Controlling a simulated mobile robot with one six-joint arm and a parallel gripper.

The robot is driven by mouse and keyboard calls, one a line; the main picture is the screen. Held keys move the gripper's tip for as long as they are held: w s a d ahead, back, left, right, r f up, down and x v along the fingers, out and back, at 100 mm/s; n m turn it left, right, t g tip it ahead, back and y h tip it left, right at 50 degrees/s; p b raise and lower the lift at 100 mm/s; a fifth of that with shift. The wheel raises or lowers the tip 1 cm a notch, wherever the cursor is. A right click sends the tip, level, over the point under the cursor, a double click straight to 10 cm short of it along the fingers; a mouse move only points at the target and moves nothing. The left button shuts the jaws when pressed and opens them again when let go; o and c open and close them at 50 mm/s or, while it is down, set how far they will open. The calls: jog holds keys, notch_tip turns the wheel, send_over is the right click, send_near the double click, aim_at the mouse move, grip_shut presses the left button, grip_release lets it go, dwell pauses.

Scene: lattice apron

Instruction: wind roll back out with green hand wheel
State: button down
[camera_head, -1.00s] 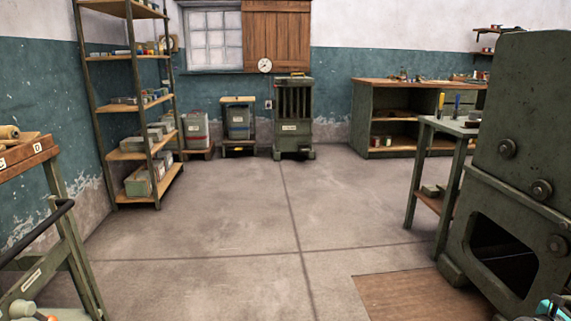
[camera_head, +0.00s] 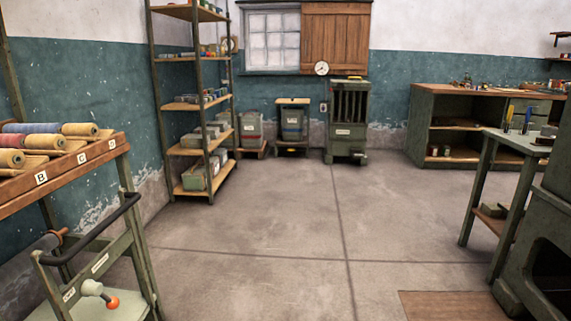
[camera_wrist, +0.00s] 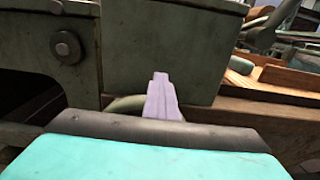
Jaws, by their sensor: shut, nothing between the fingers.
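My gripper (camera_wrist: 162,98) shows in the wrist view as pale purple fingers, closed together with nothing between them, in front of a dark green machine body (camera_wrist: 160,55). The gripper is not in the head view. No whole green hand wheel can be made out. A curved olive piece (camera_wrist: 125,103) beside the fingers is partly hidden, and I cannot tell what it is. In the head view a green machine (camera_head: 545,240) is cut off at the right edge. Several rolls (camera_head: 80,129) lie on a wooden rack (camera_head: 62,176) at the left; I cannot tell which roll the task means.
A green trolley frame (camera_head: 140,240) with an orange-knobbed crank (camera_head: 98,291) stands at front left. A shelf unit (camera_head: 207,100) and a workbench (camera_head: 415,125) stand farther back. A small table (camera_head: 480,180) stands beside the machine. The middle floor (camera_head: 270,225) is clear.

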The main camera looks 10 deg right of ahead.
jog(key=w, duration=0.1)
jog(key=w+r+p, duration=0.1)
jog(key=w+p, duration=0.1)
jog(key=shift+w+d+r, duration=0.1)
jog(key=shift+d+r, duration=0.3)
jog(key=c, duration=1.7)
grip_release()
jog(key=shift+a, duration=0.15)
jog(key=v, duration=0.7)
jog(key=shift+w+a, duration=0.1)
jog(key=shift+a, duration=0.2)
